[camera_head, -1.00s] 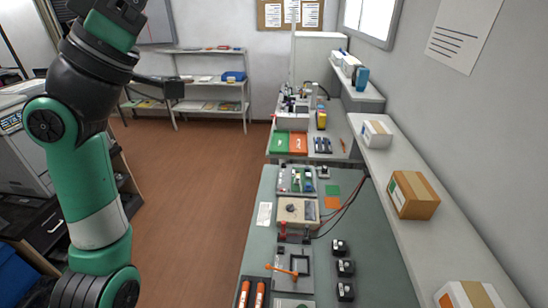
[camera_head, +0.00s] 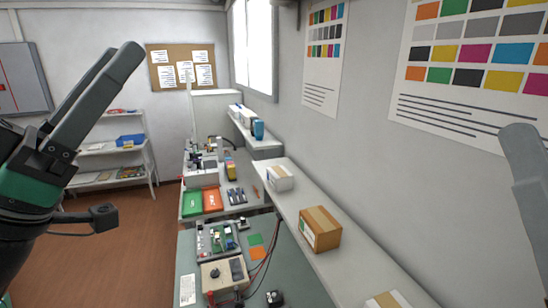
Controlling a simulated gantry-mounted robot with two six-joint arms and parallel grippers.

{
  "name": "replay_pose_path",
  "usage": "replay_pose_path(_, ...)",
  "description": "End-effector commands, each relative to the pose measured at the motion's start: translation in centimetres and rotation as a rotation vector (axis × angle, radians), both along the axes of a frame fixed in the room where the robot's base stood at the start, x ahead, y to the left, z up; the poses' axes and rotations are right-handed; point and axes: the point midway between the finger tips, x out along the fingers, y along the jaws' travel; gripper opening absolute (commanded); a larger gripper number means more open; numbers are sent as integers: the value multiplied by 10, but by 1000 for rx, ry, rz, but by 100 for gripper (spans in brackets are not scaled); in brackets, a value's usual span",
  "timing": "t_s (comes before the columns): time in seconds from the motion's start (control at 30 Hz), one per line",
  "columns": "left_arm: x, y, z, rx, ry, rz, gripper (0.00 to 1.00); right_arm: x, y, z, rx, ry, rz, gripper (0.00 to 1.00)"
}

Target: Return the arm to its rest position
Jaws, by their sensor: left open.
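My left gripper (camera_head: 120,54) is raised in the air at the left of the head view, with its two grey fingers pointing up and to the right. It is open, with nothing between the fingers. My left arm's green and black wrist shows below it at the left edge. A grey finger-like part of my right gripper (camera_head: 526,165) shows at the right edge, in front of the wall. The rest of my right arm is out of view.
A workbench (camera_head: 190,240) carries a meter box (camera_head: 224,275), a parts tray (camera_head: 217,240) and green and orange bins (camera_head: 202,200). A wall shelf (camera_head: 330,264) with cardboard boxes (camera_head: 320,229) runs along the right. The floor (camera_head: 120,255) at left is clear.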

Motion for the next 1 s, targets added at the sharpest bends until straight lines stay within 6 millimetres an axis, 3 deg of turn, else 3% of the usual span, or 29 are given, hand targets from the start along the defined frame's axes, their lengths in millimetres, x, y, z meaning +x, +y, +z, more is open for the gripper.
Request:
replay_pose_path(0.03, -10, -28, -18, 40, -14, 36, 75, 0, 0, 0, 0, 0, 0, 62)
replay_pose_path(0.1, -22, -47, -35, 85, -31, 122, 75, 0, 0, 0, 0, 0, 0, 62)
replay_pose_path(0.2, -43, -55, -49, 115, -51, 260, 75, 0, 0, 0, 0, 0, 0, 62)
replay_pose_path(0.33, -72, -35, -56, 92, -67, 464, 75, 0, 0, 0, 0, 0, 0, 62)
replay_pose_path(0.47, -102, 14, -48, -6, -70, 682, 75, 0, 0, 0, 0, 0, 0, 62)
replay_pose_path(0.6, -95, 17, 14, -29, -36, 665, 75, 0, 0, 65, 0, -2, 0, 62)
replay_pose_path(0.8, -95, 17, 78, -27, -37, 666, 75, 0, 0, 130, 0, -1, 0, 62)
replay_pose_path(0.9, -95, 17, 94, -27, -36, 666, 75, 0, 0, 146, 0, -1, 0, 62)
replay_pose_path(1.0, -95, 17, 98, -25, -37, 666, 75, 0, 0, 149, 0, 0, 0, 62)
